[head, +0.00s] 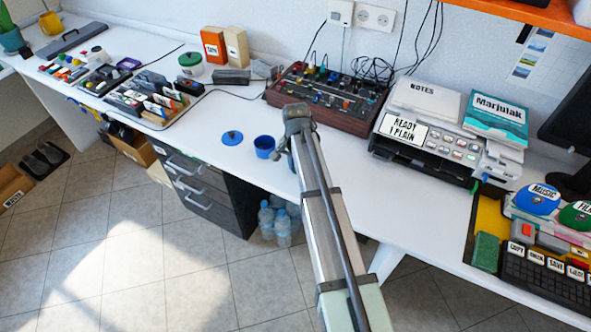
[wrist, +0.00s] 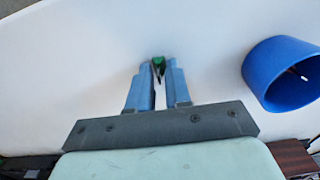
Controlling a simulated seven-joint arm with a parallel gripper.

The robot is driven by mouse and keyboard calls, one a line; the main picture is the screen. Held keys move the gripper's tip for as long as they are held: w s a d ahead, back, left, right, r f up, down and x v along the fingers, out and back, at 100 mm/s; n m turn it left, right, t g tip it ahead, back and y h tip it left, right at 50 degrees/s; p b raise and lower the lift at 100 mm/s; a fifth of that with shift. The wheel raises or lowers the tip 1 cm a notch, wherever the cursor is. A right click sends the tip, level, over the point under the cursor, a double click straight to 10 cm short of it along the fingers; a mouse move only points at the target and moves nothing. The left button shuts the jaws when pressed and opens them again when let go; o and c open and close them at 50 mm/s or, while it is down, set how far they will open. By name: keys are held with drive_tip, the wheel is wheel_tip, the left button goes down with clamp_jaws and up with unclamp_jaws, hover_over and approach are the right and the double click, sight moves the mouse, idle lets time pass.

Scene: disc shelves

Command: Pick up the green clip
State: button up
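The green clip (wrist: 158,64) is small and dark green in the wrist view. It sits between the tips of my gripper's blue fingers (wrist: 159,72) and fills the narrow gap there. The fingers look closed on it, with white surface showing between them lower down. Whether the clip touches the table is hard to tell. In the head view my gripper (head: 292,148) is over the white table, just right of the blue cup, mostly hidden by my arm. The clip cannot be made out there.
The blue cup (head: 264,146) stands close beside my gripper; it also shows in the wrist view (wrist: 285,75). A blue lid (head: 232,138) lies left of it. A mixer (head: 325,98) is behind, and a printer (head: 425,135) is right. The table's front edge is near.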

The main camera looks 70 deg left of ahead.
clamp_jaws()
